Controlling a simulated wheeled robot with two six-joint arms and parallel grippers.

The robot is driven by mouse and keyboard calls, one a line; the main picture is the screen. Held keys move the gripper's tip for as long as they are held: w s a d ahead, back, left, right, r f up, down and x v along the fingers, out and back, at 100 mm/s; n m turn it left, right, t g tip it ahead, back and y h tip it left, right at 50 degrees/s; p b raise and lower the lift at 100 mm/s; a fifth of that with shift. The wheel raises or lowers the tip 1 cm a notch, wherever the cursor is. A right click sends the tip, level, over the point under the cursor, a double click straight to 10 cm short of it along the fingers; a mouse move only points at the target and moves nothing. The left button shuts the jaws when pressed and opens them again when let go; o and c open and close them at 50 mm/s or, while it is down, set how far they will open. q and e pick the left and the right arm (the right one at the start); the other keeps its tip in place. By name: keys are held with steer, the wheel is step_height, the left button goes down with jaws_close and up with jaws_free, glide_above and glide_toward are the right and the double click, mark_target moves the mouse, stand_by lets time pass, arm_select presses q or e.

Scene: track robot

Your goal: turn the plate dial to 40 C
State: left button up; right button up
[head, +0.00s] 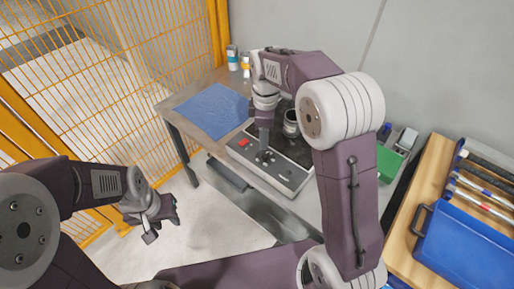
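The hot plate (297,150) sits on the grey bench, with a dark top and a light grey control panel along its front. The plate dial (266,157) is on that panel, mostly hidden under my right gripper. My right gripper (265,149) points down onto the dial; its fingers are too small and covered to tell whether they grip it. The number the dial points to is not readable. My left gripper (161,222) hangs empty in front of the bench, over the floor, with its fingers apart.
A red button (243,142) is left of the dial. A glass vessel (291,123) stands on the plate. A blue mat (213,110) lies left; small bottles (232,58) stand behind. A green box (388,162) and a wooden table with a blue case (465,248) are right.

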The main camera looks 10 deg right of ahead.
mark_target(265, 154)
steer(key=shift+s, duration=0.85)
steer(key=f, duration=0.2)
steer(key=f+b, duration=0.1)
steer(key=f, duration=0.1)
steer(key=w+f, duration=0.1)
steer(key=f, duration=0.2)
steer(key=shift+w+d+b, duration=0.1)
steer(key=shift+b, duration=0.25)
steer(key=shift+f, duration=0.5)
arm_select(q)
steer(key=shift+s+f, duration=0.5)
steer(key=shift+f, duration=0.3)
arm_select(e)
steer(key=shift+f, duration=0.1)
jaws_close()
arm_select(q)
steer(key=shift+r, duration=0.1)
